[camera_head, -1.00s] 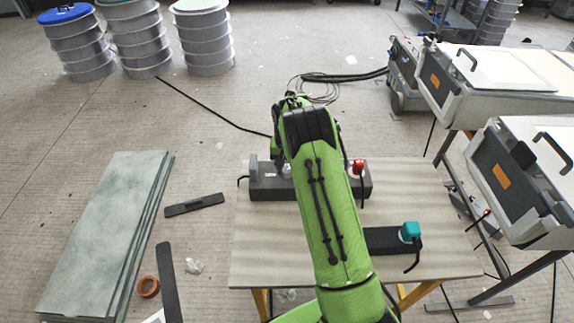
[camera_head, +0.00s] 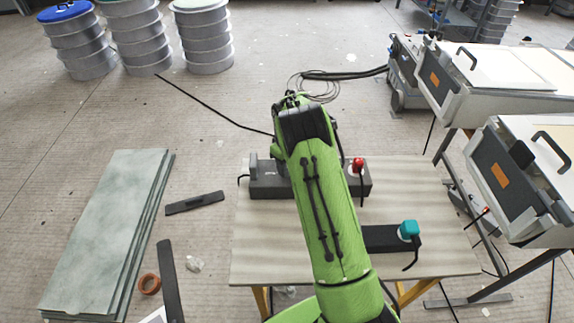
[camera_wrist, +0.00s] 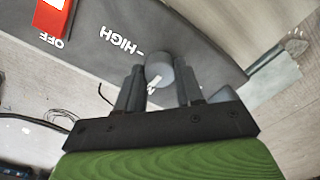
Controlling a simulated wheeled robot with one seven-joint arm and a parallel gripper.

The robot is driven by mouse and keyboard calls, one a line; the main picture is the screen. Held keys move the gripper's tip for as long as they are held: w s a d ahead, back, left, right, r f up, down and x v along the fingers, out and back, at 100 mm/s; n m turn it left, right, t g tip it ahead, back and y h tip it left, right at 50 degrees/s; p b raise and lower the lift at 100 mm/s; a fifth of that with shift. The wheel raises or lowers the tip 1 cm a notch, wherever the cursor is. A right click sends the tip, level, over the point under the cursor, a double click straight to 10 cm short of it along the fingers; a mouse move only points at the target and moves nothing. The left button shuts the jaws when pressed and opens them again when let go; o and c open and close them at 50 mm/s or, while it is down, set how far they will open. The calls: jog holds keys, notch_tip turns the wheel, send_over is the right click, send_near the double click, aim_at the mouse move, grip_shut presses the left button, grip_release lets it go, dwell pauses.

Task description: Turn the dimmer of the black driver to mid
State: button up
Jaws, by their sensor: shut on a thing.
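A dark driver box (camera_head: 262,187) lies along the back of the low table, partly hidden behind my arm. The wrist view shows its dark face (camera_wrist: 95,50) with white HIGH and OFF lettering and a red switch (camera_wrist: 52,14). A round grey dimmer knob (camera_wrist: 158,68) with a white pointer mark stands near the face's edge. My gripper (camera_wrist: 159,82) has one finger on each side of the knob and is shut on it. The pointer mark slants towards the gripper side. In the head view my arm hides the gripper and the knob.
White-lidded cases (camera_head: 535,170) stand on the right. Bare tabletop lies left of my arm.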

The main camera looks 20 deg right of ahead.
jog(key=shift+n, duration=0.5)
jog(key=o, duration=1)
jog(key=shift+o, duration=0.2)
notch_tip(320, 180, up, 16)
jog(key=p, duration=0.3)
jog(key=shift+p, duration=0.35)
jog(key=shift+f, duration=0.1)
